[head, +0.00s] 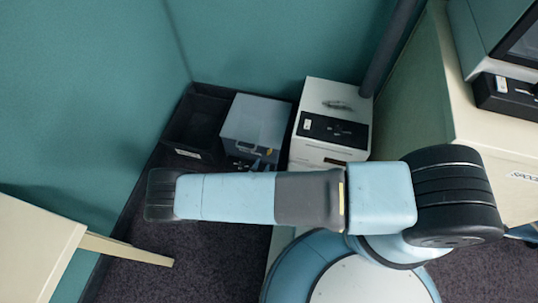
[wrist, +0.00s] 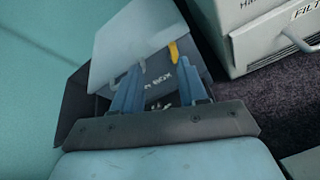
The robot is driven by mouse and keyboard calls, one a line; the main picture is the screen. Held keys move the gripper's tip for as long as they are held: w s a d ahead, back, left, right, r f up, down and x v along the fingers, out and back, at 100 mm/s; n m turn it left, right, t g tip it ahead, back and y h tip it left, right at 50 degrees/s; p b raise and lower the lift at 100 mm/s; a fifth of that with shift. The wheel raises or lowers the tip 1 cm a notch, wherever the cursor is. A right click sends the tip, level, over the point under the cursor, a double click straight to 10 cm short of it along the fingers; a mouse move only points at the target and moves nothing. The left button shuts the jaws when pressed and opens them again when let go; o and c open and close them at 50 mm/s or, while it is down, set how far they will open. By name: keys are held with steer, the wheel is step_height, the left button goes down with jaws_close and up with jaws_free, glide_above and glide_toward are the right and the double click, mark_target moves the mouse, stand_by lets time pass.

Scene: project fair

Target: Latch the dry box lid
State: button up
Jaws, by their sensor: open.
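The dry box (head: 254,120) is grey-blue and stands on the floor against the back wall. Its pale lid (wrist: 130,32) lies over the top; I cannot tell whether it is fully seated. A yellow latch (wrist: 181,50) is at the lid's front edge, and it shows small in the head view (head: 268,151). The dark front (wrist: 160,85) carries white lettering, partly hidden by my fingers. My gripper (wrist: 159,70) is open in front of this face, with the latch just beyond the right fingertip. I see no contact. My arm hides the lower front in the head view.
A black open bin (head: 195,122) stands left of the box. A white cabinet (head: 336,95) stands close on the right, with a handle and label facing the front. A pale table (head: 35,240) is at the left.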

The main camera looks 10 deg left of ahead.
steer(key=n+y, duration=0.2)
glide_toward(270, 152)
steer(key=x, duration=0.8)
steer(key=shift+w+f, duration=0.15)
jaws_close()
stand_by(0.4)
